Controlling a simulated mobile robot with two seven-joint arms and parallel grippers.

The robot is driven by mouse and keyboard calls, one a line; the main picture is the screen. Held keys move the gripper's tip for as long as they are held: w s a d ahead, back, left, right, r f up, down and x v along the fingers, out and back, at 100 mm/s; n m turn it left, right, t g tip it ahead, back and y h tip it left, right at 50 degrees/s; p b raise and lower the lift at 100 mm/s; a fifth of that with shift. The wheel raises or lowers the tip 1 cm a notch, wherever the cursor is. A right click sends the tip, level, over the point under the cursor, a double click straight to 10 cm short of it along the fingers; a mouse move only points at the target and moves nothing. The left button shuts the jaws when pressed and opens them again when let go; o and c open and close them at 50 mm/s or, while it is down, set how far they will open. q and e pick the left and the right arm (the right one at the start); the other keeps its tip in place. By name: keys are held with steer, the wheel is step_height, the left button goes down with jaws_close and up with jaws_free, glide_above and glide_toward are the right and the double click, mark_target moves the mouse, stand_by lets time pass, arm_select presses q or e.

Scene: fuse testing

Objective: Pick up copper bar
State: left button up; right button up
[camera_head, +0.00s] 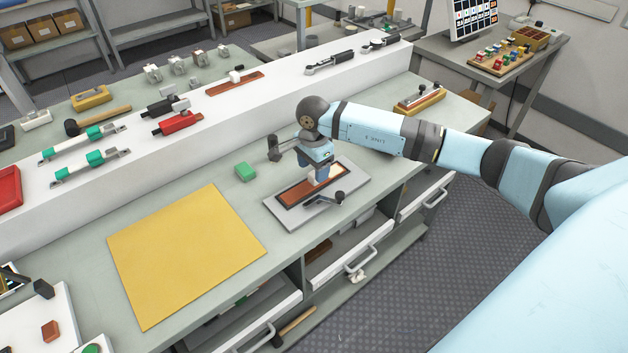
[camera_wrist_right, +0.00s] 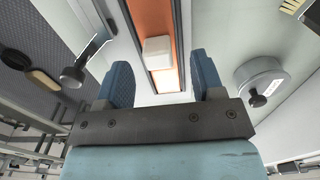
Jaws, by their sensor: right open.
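A copper bar (camera_head: 294,194) lies flat in a grey fixture plate (camera_head: 279,212) on the bench, with a white block on top. In the right wrist view the copper bar (camera_wrist_right: 152,18) runs away from between my fingers, and the white block (camera_wrist_right: 157,52) sits on it. My right gripper (camera_head: 318,170) points down over the fixture. It is open, its two blue fingers (camera_wrist_right: 161,78) on either side of the bar's line, with nothing held. It hides part of the bar in the head view. My left gripper is not in view.
Dark-handled clamps stand at the fixture's sides; one (camera_head: 339,198) is at its front right. A raised white shelf (camera_head: 270,107) with fuse parts runs behind. An open drawer (camera_head: 350,255) is below.

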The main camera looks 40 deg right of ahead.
steer(key=shift+f, duration=1.5)
steer(key=shift+s, duration=0.1)
steer(key=c, duration=1.1)
jaws_close()
steer(key=shift+r, duration=0.1)
